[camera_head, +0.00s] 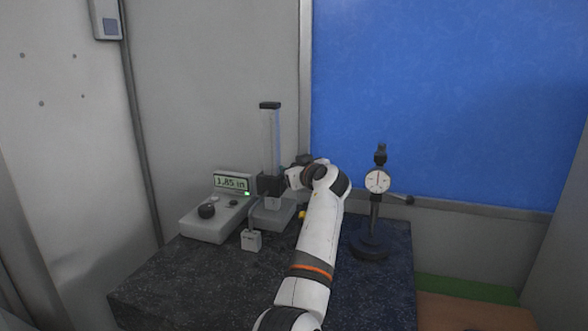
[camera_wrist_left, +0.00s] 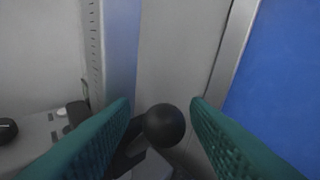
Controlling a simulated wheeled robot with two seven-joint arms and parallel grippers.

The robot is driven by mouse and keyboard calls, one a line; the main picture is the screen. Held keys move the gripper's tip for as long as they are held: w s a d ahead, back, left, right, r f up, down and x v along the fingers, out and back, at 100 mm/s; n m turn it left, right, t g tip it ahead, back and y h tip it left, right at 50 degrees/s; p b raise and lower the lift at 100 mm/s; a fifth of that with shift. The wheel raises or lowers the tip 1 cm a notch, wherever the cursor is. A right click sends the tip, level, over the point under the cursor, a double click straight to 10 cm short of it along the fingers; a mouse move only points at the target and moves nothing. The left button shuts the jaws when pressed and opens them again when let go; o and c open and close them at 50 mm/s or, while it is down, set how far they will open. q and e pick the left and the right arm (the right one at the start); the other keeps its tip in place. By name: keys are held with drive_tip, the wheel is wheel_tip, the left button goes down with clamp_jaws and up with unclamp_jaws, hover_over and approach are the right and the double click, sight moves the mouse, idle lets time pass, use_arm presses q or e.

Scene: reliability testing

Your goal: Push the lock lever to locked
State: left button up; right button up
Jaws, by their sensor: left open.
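A lock lever's round black knob (camera_wrist_left: 164,125) shows in the left wrist view, between the two green finger pads of my left gripper (camera_wrist_left: 160,108). The jaws are open, with a visible gap on each side of the knob. A dark lever arm below it is partly hidden by the left finger. In the head view my left gripper (camera_head: 303,163) is beside the upright height gauge (camera_head: 270,145), and my white arm hides the lever there. I cannot tell the lever's position. My right gripper is in neither view.
A control box (camera_head: 208,218) with a display reading 1.85 in stands left of the gauge. A small grey block (camera_head: 251,241) sits in front. A dial indicator on a stand (camera_head: 377,181) is to the right. The dark granite table (camera_head: 190,285) is clear at the front left.

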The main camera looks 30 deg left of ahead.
use_arm(q)
drive_tip(key=shift+d, duration=0.1)
drive_tip(key=shift+s+d, duration=0.2)
drive_tip(key=shift+d, duration=0.1)
drive_tip(key=b+v, duration=0.4)
drive_tip(key=v, duration=0.7)
drive_tip(key=shift+s, duration=0.1)
